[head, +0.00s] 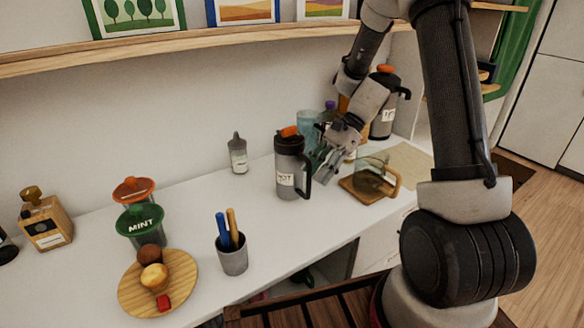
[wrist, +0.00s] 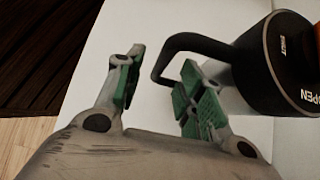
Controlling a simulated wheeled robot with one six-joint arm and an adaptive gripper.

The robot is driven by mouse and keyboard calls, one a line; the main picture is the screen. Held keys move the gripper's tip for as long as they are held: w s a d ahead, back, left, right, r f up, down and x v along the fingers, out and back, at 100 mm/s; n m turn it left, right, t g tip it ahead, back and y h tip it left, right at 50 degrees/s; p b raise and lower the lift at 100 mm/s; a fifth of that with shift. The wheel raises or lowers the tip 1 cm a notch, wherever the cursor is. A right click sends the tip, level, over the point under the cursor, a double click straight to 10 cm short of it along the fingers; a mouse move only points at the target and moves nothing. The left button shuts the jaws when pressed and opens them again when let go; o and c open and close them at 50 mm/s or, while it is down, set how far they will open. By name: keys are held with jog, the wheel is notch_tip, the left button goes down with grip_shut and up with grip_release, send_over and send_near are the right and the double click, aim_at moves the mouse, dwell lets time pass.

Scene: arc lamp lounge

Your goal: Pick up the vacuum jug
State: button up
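A dark grey vacuum jug (head: 289,170) with an orange-topped lid and a black handle on its right stands upright on the white counter. It also shows at the upper right in the wrist view (wrist: 275,65), its handle reaching left. My gripper (head: 322,165) is open just to the right of the jug, by the handle. In the wrist view my gripper (wrist: 163,62) has its green-padded fingers apart, with the outer bend of the handle in line with the gap. I cannot tell if they touch. A second similar jug (head: 384,112) stands farther back, partly behind my arm.
A glass mug (head: 372,172) on a wooden board (head: 360,193) stands close right of my gripper. A blue-green bottle (head: 306,128) is behind. A pen cup (head: 233,256), a squeeze bottle (head: 238,156) and a round wooden plate (head: 185,268) are left. A shelf (head: 200,40) runs above.

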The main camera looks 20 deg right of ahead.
aim_at(308, 198)
jog(key=x, duration=0.4)
jog(key=shift+a, duration=0.1)
grip_shut()
